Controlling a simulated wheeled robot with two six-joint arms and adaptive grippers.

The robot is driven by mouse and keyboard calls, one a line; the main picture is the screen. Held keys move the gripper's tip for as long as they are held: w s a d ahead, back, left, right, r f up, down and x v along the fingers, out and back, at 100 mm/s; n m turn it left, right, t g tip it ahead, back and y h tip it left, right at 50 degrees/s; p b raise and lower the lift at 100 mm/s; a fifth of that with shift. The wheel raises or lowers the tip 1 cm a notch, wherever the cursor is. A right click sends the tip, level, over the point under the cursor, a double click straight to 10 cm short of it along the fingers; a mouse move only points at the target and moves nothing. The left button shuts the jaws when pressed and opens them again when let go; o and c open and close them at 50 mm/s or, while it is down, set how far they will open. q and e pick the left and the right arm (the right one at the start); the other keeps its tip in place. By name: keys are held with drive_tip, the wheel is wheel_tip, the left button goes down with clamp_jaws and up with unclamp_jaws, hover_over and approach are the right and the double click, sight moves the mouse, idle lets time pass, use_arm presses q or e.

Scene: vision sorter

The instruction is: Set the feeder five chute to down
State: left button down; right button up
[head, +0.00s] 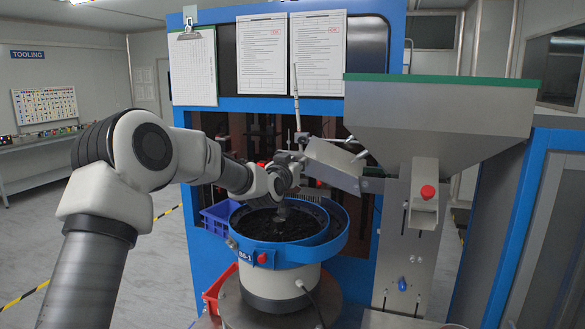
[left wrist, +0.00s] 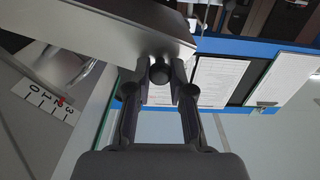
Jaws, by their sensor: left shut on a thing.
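The feeder chute (head: 335,166) is a grey metal trough beside the hopper, above the bowl. In the head view it slopes, its left end higher than its right. My left gripper (head: 297,148) is at its left end. In the left wrist view, the gripper (left wrist: 160,82) is shut on a dark round knob (left wrist: 159,72) at the end of the grey chute (left wrist: 110,28). My right gripper is in neither view.
A blue-rimmed bowl (head: 325,247) full of dark parts stands below the chute. A large grey hopper (head: 440,112) with a red knob (head: 428,192) on its outlet is to the right. Papers (head: 262,55) hang on the blue machine frame. Blue (head: 216,218) and red bins are near the bowl.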

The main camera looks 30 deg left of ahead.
use_arm(q)
wheel_tip(320, 180, down, 14)
drive_tip(key=a+n+b, duration=0.1)
drive_tip(key=n+b, duration=0.7)
drive_tip(key=b, duration=0.8)
drive_tip(key=shift+f+n, duration=0.25)
drive_tip(key=shift+n, duration=0.15)
drive_tip(key=shift+s+f, duration=0.1)
drive_tip(key=shift+f, duration=0.05)
drive_tip(key=c, duration=1.3)
unclamp_jaws()
drive_tip(key=shift+o, duration=1.4)
drive_tip(key=shift+d+f, duration=0.1)
drive_tip(key=shift+w, duration=0.25)
drive_tip(key=shift+s, duration=0.1)
